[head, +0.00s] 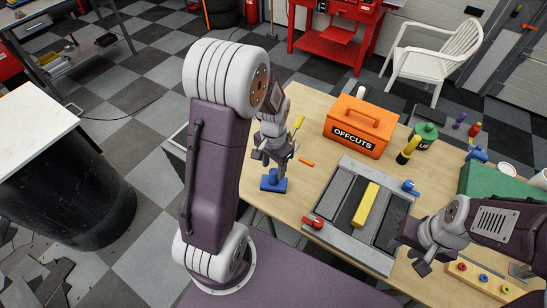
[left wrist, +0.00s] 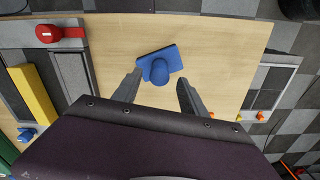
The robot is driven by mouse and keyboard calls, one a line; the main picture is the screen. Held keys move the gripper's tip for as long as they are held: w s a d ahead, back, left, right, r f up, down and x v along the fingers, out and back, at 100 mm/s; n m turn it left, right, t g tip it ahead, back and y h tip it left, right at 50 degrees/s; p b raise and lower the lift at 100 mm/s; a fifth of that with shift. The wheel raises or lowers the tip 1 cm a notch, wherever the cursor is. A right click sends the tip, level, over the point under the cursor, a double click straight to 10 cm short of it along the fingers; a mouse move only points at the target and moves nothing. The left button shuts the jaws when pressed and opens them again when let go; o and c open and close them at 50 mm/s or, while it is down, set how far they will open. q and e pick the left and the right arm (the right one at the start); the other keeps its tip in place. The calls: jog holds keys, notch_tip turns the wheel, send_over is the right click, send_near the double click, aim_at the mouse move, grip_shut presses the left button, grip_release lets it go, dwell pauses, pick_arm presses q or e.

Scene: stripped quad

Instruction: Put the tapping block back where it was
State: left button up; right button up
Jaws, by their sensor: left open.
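A blue block with a round upright knob (head: 273,184), which looks like the tapping block, sits on the wooden table near its left edge. It also shows in the left wrist view (left wrist: 170,54), ahead of and between my fingers. My left gripper (head: 270,160) is open above the block, pointing down, with nothing held; it shows in the left wrist view too (left wrist: 159,77). I cannot tell whether the fingers touch the knob. My right gripper (head: 412,254) looks open and empty at the right end of the grey flooring panel (head: 346,250).
The panel bears dark planks, a yellow bar (head: 365,205), a red clamp (head: 313,222) and a blue clamp (head: 410,186). An orange OFFCUTS box (head: 361,124), a green bottle (head: 424,136) and a yellow-handled tool (head: 408,150) stand behind. Bare wood surrounds the blue block.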

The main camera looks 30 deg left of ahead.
pick_arm(q)
notch_tip(320, 180, up, 6)
jog(key=s+d+f+n+t+b, duration=0.1)
jog(key=s+d+f+n, duration=0.2)
jog(key=s+d, duration=0.2)
jog(key=s, duration=0.3)
jog(key=shift+s+f, duration=0.15)
jog(key=shift+f, duration=0.15)
jog(key=shift+s, duration=0.1)
dwell(0.3)
